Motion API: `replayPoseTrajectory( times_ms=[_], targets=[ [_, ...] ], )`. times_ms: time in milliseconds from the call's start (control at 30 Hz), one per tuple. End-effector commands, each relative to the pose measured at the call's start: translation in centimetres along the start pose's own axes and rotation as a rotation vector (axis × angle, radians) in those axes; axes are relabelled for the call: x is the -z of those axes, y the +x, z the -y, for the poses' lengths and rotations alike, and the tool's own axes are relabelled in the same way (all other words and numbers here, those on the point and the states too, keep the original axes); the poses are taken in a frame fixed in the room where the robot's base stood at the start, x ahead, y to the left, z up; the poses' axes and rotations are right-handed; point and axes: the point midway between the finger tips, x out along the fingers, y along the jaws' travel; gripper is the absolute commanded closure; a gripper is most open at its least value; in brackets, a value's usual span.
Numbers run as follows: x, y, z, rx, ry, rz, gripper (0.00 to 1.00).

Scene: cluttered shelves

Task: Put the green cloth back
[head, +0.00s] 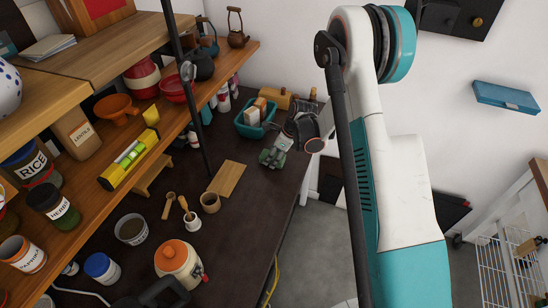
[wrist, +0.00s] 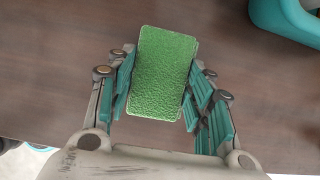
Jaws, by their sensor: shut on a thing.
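The green cloth (wrist: 162,72) is a textured green rectangle with a pale edge on its right side. In the wrist view it sits between the two teal-padded fingers of my gripper (wrist: 160,95), which is shut on it. In the head view my gripper (head: 275,154) is low over the far end of the dark counter, near its right edge.
The dark counter (head: 235,220) holds a cutting board (head: 228,178), a brown cup (head: 210,203) and an orange-lidded pot (head: 178,262). Wooden shelves with jars (head: 48,202) and bowls run along the left. A black post (head: 192,100) stands at the shelf front. Bare counter surrounds the cloth.

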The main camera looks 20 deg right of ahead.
Motion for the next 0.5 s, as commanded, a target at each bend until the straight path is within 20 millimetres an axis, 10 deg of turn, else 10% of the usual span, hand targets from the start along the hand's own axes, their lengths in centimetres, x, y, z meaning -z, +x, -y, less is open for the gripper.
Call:
replayPoseTrajectory(
  times_ms=[400, 433, 500],
  targets=[
    [0.31, 0.74, 0.0, 0.0, 0.0, 0.0, 0.83],
    [0.31, 0.74, 0.0, 0.0, 0.0, 0.0, 0.5],
    [0.27, 0.65, 0.0, 0.0, 0.0, 0.0, 0.34]
  ],
)
